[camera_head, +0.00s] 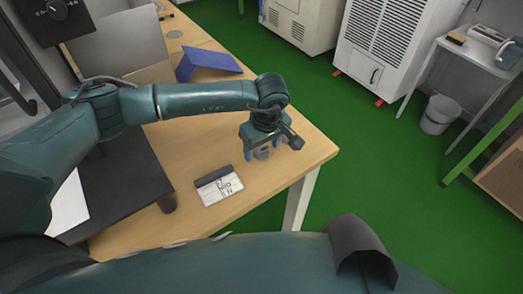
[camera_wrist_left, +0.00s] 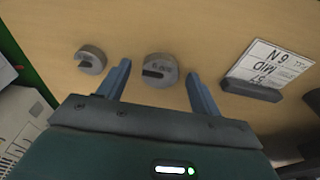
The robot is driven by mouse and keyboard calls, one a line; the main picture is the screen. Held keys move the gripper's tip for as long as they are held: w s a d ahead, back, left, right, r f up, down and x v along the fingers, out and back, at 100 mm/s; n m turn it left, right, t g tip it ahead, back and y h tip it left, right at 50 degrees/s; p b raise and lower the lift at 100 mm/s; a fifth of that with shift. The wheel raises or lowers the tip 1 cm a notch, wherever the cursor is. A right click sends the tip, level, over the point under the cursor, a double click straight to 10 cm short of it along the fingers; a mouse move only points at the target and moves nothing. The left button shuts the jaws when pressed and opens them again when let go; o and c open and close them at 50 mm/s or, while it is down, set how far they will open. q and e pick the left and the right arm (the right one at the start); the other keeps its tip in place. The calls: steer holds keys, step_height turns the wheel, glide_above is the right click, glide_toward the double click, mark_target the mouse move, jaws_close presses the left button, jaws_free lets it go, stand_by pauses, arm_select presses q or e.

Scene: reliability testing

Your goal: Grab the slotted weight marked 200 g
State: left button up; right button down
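My left gripper (camera_wrist_left: 160,90) is open above the wooden table (camera_head: 223,212), fingers pointing down. In the left wrist view a grey slotted weight (camera_wrist_left: 160,70) lies between the two fingertips, with small markings too blurred to read for sure. The fingers look apart from it. A smaller grey slotted weight (camera_wrist_left: 91,59) lies outside the left finger in that view. In the head view a grey weight (camera_head: 263,153) shows partly under the gripper, the rest hidden by it. My right gripper is not in view.
A card in a dark holder (camera_head: 218,186) stands left of the gripper in the head view; it also shows in the left wrist view (camera_wrist_left: 268,66). A blue wedge-shaped object (camera_head: 208,65) and a black platform (camera_head: 125,185) are also on the table. The table edge is close on the right.

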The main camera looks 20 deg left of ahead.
arm_select(q)
steer(key=shift+r, duration=0.1)
steer(key=c, duration=1.1)
